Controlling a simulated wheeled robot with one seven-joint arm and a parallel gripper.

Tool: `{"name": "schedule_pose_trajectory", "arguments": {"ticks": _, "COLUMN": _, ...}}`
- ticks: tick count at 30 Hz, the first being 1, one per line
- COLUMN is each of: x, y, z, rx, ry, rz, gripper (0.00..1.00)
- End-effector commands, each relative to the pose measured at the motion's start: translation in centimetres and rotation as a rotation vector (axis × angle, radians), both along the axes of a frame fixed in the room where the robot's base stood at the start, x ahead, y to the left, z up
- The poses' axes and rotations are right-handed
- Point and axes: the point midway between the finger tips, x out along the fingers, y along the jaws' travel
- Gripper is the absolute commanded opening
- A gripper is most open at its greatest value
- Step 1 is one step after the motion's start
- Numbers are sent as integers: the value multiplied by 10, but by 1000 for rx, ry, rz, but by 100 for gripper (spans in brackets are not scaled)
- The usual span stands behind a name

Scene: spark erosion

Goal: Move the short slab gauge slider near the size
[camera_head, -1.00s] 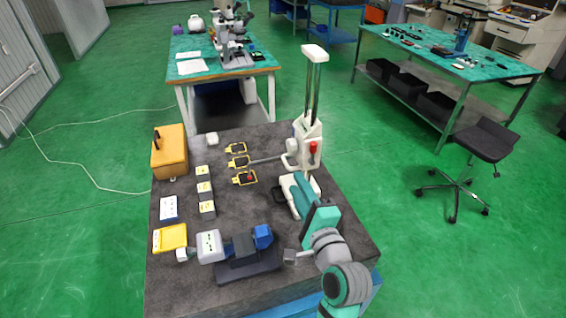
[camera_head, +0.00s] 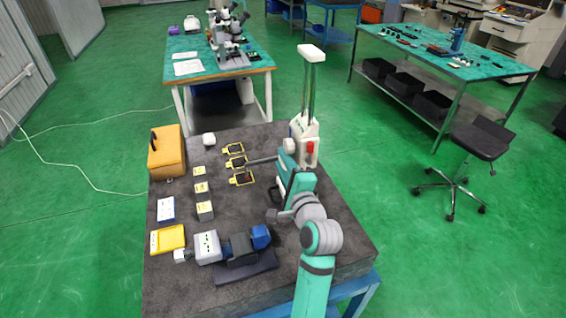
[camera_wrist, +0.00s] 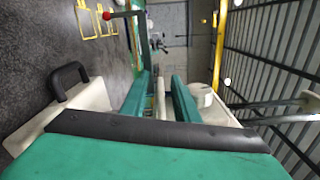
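A tall white height gauge (camera_head: 305,150) with twin upright rods stands at the table's back right edge. Its white slider carries a red part (camera_head: 311,147) and a grey bar (camera_head: 262,160) reaching left over the table. My gripper (camera_head: 288,160) is right in front of the slider in the head view and partly hides it. In the wrist view my gripper's two teal fingers (camera_wrist: 163,95) are apart, with a narrow white part showing between them. Whether they touch it I cannot tell. A white round knob (camera_wrist: 203,95) is just right of the fingers.
Yellow-outlined pads (camera_head: 240,178) lie left of the gauge. Beyond them are several labelled blocks (camera_head: 202,188), an orange case (camera_head: 167,155) and a yellow box (camera_head: 167,240). A blue and grey vise (camera_head: 240,247) lies at the front. The gauge base has a black handle (camera_wrist: 68,82).

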Motion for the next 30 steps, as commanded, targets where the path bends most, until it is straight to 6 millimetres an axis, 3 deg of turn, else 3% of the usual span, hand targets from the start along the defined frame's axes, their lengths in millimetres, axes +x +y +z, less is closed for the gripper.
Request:
{"name": "schedule_pose_trajectory", "arguments": {"ticks": 2, "x": 0, "y": 0, "z": 0, "rx": 0, "ry": 0, "rz": 0, "gripper": 28}}
{"name": "schedule_pose_trajectory", "arguments": {"ticks": 6, "x": 0, "y": 0, "z": 0, "rx": 0, "ry": 0, "rz": 0, "gripper": 0}}
{"name": "schedule_pose_trajectory", "arguments": {"ticks": 20, "x": 0, "y": 0, "z": -4, "rx": 0, "ry": 2, "rz": 0, "gripper": 0}}
{"name": "schedule_pose_trajectory", "arguments": {"ticks": 21, "x": 0, "y": 0, "z": -4, "rx": 0, "ry": 2, "rz": 0, "gripper": 21}}
{"name": "schedule_pose_trajectory", "arguments": {"ticks": 22, "x": 0, "y": 0, "z": -4, "rx": 0, "ry": 2, "rz": 0, "gripper": 28}}
{"name": "schedule_pose_trajectory", "arguments": {"ticks": 30, "x": -1, "y": 0, "z": -4, "rx": 0, "ry": 1, "rz": 0, "gripper": 28}}
